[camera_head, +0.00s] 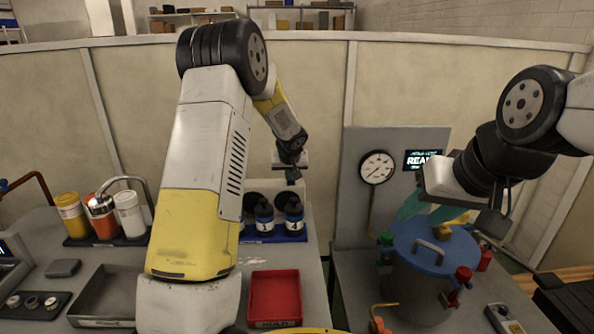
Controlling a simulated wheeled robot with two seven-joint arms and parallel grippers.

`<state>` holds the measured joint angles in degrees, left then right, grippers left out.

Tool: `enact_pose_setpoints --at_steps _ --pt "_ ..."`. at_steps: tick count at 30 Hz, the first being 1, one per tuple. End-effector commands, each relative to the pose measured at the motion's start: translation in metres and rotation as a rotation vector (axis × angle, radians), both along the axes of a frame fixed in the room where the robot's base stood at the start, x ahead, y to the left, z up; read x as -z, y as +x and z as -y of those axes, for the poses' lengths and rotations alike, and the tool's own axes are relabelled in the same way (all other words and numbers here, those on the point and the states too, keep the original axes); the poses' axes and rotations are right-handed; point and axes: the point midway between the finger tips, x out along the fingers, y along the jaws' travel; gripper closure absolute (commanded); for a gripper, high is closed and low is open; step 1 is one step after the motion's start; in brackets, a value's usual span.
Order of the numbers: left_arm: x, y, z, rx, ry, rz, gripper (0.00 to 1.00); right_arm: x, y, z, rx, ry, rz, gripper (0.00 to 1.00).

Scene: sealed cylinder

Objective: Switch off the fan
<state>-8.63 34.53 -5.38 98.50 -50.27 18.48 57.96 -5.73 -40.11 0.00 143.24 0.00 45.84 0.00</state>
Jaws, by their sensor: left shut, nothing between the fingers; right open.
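No fan can be picked out for certain. A pale panel (262,187) with dark round shapes stands at the back of the left bench, behind the black bottles; I cannot tell whether it is the fan, and no switch can be made out. My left gripper (292,175) is shut and empty, in front of this panel and above the bottles.
Black bottles (264,217) stand in a blue tray. A red tray (275,294) and a grey tray (107,292) lie in front. A gauge (377,167) and a lit display (424,160) are on a grey panel.

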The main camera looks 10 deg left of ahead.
Motion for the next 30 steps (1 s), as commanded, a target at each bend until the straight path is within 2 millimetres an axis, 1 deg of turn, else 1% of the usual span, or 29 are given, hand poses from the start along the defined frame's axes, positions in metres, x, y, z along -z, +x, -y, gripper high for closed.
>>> enact_pose_setpoints --at_steps 6,11,17,23,30 --pt "0.000 0.000 0.000 0.000 0.000 0.000 1.00 0.000 0.000 0.000 0.000 0.000 0.000 0.58" --pt "0.011 -0.005 0.003 0.003 0.001 -0.001 1.00 0.000 0.000 0.000 0.000 0.000 0.000 0.58" --pt "0.010 -0.004 0.001 0.000 0.000 0.000 1.00 0.000 0.000 0.000 0.000 0.000 0.000 0.58" --pt "0.007 -0.004 0.001 0.000 0.000 0.001 1.00 0.000 0.000 0.000 0.000 0.000 0.000 0.58" --pt "-0.004 -0.004 0.001 0.000 0.000 0.001 1.00 0.000 0.000 0.000 0.000 0.000 0.000 0.58"
